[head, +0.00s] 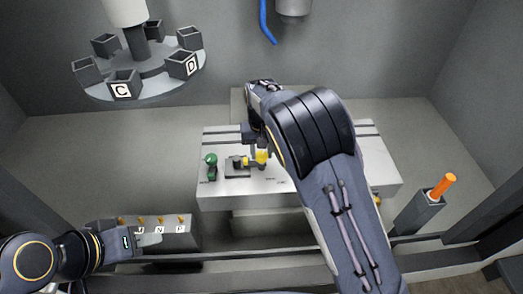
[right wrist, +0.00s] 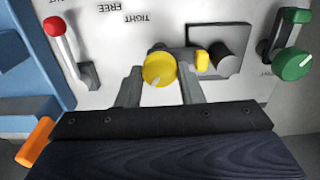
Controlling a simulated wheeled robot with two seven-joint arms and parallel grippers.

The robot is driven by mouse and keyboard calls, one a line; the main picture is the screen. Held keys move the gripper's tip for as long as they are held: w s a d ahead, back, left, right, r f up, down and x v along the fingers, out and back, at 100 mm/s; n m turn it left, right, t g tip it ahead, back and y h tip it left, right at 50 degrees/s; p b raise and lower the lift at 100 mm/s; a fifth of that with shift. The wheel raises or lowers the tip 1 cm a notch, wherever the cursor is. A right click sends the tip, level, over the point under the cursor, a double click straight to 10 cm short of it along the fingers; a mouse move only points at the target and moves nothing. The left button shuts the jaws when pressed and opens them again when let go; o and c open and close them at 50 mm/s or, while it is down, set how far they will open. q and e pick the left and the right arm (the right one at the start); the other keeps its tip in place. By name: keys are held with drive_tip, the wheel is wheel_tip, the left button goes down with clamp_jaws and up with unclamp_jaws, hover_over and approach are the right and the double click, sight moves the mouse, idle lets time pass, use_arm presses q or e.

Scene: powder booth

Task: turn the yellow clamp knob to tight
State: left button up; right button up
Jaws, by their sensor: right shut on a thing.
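The yellow clamp knob (right wrist: 160,70) is round, with a pale pointer mark toward its lower left in the right wrist view. It also shows in the head view (head: 262,157) on the grey panel, partly covered by my gripper. My right gripper (right wrist: 161,83) is shut on the knob, one finger on each side. In the head view my right gripper (head: 257,143) comes down onto the knob from above. The words TIGHT and FREE (right wrist: 126,12) appear upside down beyond the knob. My left gripper (head: 150,238) is at the lower left, away from the panel; its finger gap is unclear.
A green knob (head: 211,160) stands left of the clamp. A red-tipped lever (right wrist: 58,35) and an orange handle (right wrist: 35,142) show in the wrist view. A carousel of lettered boxes (head: 150,85) hangs back left. An orange stick (head: 441,187) stands in a grey holder at right.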

drive_tip(key=shift+m, duration=0.3)
drive_tip(key=m, duration=0.5)
drive_tip(key=shift+m, duration=0.3)
drive_tip(key=m, duration=0.5)
drive_tip(key=shift+d, duration=0.1)
drive_tip(key=m, duration=0.7)
drive_tip(key=shift+s, duration=0.1)
drive_tip(key=m, duration=0.5)
drive_tip(key=shift+m, duration=0.3)
drive_tip(key=o, duration=1)
